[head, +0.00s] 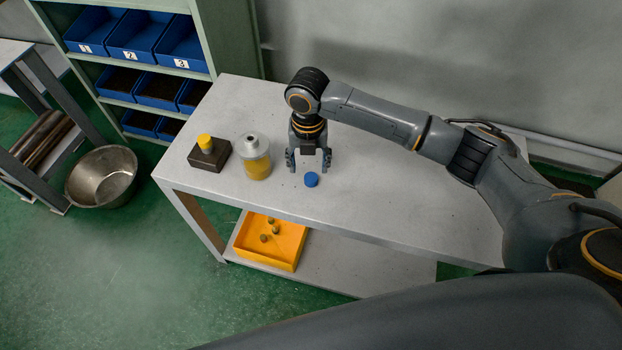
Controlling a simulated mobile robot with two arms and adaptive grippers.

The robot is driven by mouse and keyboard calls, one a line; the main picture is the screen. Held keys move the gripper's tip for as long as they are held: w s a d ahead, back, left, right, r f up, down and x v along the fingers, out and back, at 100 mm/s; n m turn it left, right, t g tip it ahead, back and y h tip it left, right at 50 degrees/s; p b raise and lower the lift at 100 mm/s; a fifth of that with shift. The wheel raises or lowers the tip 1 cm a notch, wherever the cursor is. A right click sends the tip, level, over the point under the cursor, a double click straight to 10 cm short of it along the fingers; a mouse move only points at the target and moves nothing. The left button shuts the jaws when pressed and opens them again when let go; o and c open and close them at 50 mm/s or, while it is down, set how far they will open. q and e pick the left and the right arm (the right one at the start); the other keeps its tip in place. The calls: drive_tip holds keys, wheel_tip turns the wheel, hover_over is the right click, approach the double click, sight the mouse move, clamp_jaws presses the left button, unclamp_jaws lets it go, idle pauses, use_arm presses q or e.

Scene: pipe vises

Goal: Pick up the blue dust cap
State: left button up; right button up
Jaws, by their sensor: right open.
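The blue dust cap (311,180) is a small round cap lying on the grey metal table (390,218), near its front edge. My right gripper (309,166) points down above the table with its two fingers spread apart. It is open and empty. In the picture the cap shows just below the gap between the fingertips, apart from them as far as I can tell. The exact height of the fingertips over the table is hard to judge. My left gripper is not in view.
A yellow-filled jar (256,160) and a dark block with a yellow cap (207,152) stand left of my gripper. A yellow tray (297,257) with several small parts sits on the lower shelf. A metal bowl (90,182) is on the floor. The tabletop's right part is clear.

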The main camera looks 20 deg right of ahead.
sight(311, 177)
drive_tip(key=f, duration=0.3)
drive_tip(key=f+p, duration=0.1)
drive_tip(key=f, duration=0.1)
drive_tip(key=shift+w+d+f, duration=0.1)
drive_tip(key=shift+d+f, duration=0.25)
drive_tip(key=c, duration=1)
